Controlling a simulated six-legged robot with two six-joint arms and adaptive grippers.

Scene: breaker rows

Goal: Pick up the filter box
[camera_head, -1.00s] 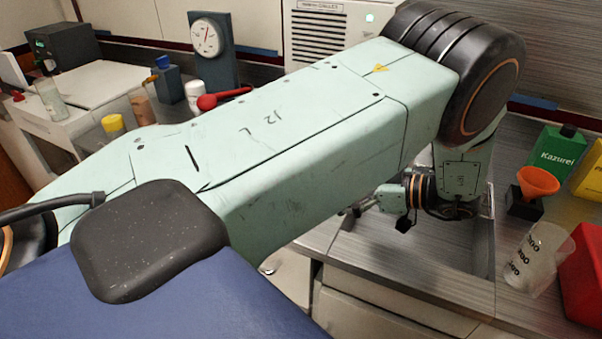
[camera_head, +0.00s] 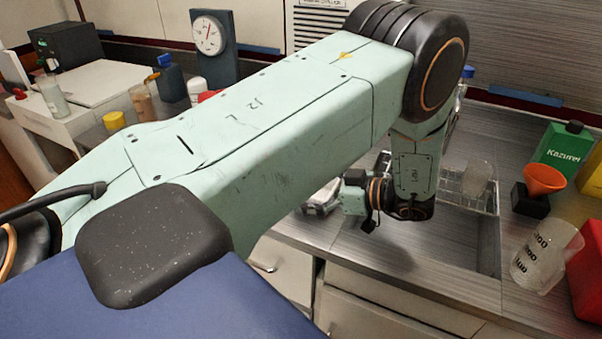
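No item in view can be surely told as the filter box. My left arm crosses the camera_head view from the left and bends down at the right. Its wrist hangs over the counter near the sink. My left gripper (camera_head: 322,201) shows only in part, as a small grey shape left of the wrist and beside the forearm. Its fingers are too hidden to tell whether they are open or shut, or hold anything. My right gripper is not in view.
A sink with a wire rack (camera_head: 468,187) lies right of my wrist. A green Kazurei container (camera_head: 563,152), an orange funnel (camera_head: 544,178), a clear beaker (camera_head: 538,258) and a red object (camera_head: 590,275) stand at the right. A dial gauge (camera_head: 209,36) and bottles stand behind my arm.

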